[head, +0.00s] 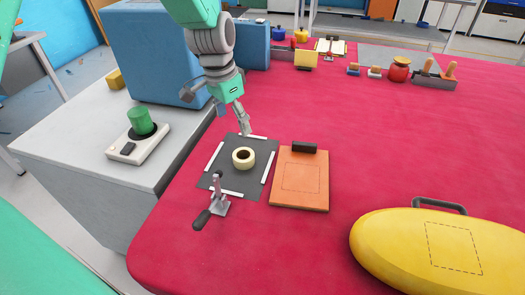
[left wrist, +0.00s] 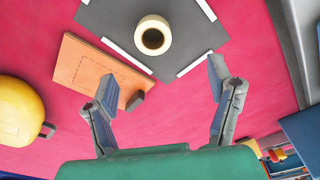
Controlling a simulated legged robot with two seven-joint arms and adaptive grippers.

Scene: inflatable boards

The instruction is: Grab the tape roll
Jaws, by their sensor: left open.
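The tape roll (head: 244,158) is a cream ring lying flat on a dark grey square mat (head: 262,178) with white edge strips, on the red table. In the left wrist view the tape roll (left wrist: 153,36) is at the top middle, with its dark hole showing. My left gripper (head: 243,124) hangs above the far edge of the mat, behind the roll and apart from it. In the left wrist view my left gripper (left wrist: 163,88) has its two fingers wide apart with nothing between them. My right gripper is not in view.
An orange board (head: 300,188) with a black clip lies right of the mat. A toggle clamp (head: 215,203) stands at the mat's near corner. A yellow inflatable board (head: 425,250) is at the near right. The red table (head: 370,140) is clear in the middle.

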